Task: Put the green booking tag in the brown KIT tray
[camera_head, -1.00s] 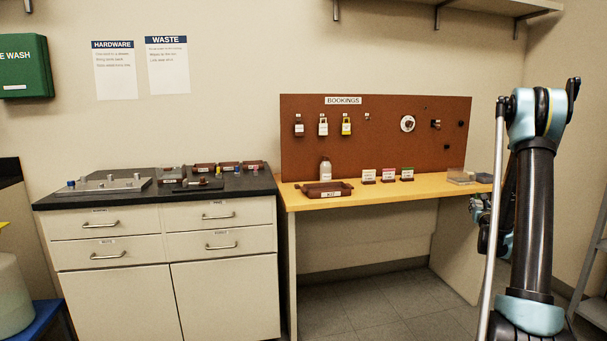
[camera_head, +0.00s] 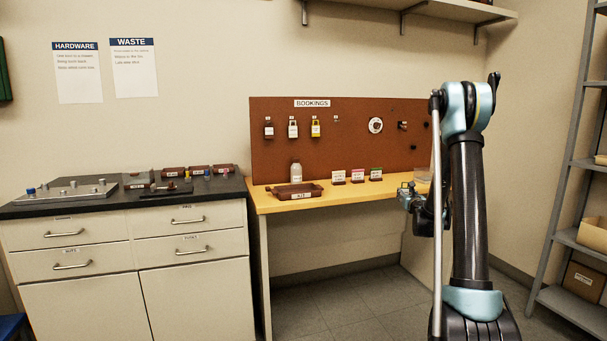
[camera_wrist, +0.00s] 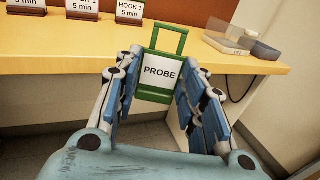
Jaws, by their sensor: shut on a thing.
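The green booking tag (camera_wrist: 157,72), with a white label reading PROBE, is held upright between the fingers of my gripper (camera_wrist: 158,88) in the wrist view. The tag is in front of the yellow table's front edge. In the head view my gripper (camera_head: 408,190) is near the table's right end, partly hidden by my arm. The brown KIT tray (camera_head: 294,192) stands on the left part of the yellow table (camera_head: 262,199), well to the left of my gripper. The wrist view does not show the tray.
Three small sign cards (camera_head: 357,176) stand right of the tray. The BOOKINGS board (camera_head: 345,145) rises at the back with tags hanging. A clear box (camera_wrist: 230,38) and grey box (camera_wrist: 265,51) sit at the table's right end.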

